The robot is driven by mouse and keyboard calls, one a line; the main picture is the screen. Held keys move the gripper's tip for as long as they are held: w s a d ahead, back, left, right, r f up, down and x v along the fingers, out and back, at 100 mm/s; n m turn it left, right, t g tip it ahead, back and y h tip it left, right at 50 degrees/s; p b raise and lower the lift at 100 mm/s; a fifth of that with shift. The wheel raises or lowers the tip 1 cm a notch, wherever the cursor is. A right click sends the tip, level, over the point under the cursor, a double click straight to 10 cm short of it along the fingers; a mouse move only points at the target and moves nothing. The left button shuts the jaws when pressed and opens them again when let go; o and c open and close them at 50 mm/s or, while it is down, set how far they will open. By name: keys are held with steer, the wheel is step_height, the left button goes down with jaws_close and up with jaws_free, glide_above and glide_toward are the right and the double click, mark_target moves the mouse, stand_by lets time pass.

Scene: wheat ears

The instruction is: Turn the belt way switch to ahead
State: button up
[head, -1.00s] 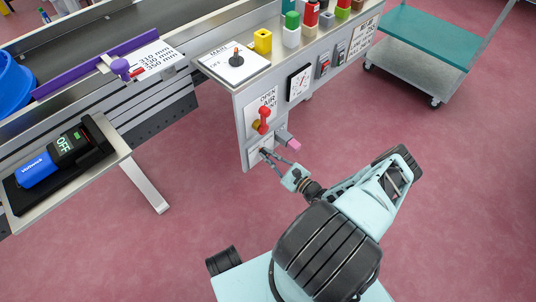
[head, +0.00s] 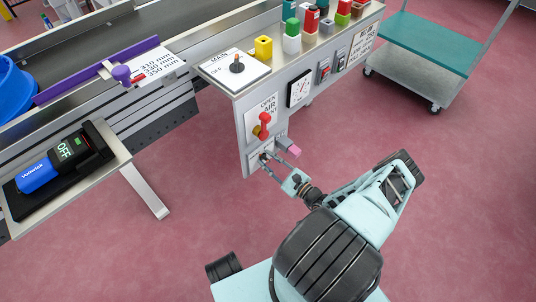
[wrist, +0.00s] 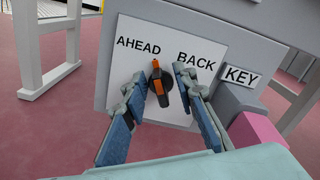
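The belt way switch (wrist: 162,88) is a black knob with an orange pointer on a white plate (wrist: 180,118) marked AHEAD and BACK. In the wrist view the pointer stands nearly upright, leaning to the left towards the AHEAD word. My gripper (wrist: 159,78) is open, with one finger on each side of the knob. I see gaps beside the knob, but cannot tell whether either finger touches it. In the head view my gripper (head: 269,157) is at the lower front of the control panel, and its fingers partly hide the switch plate.
A pink block (wrist: 256,132) by the KEY label sits close to the right finger. Above the switch is a red and yellow air valve (head: 263,126). A grey cart (head: 412,72) with a teal top stands at the back right. The pink floor around my arm is clear.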

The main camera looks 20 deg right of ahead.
step_height(320, 180, up, 10)
steer(key=shift+f, duration=0.2)
stand_by(0.4)
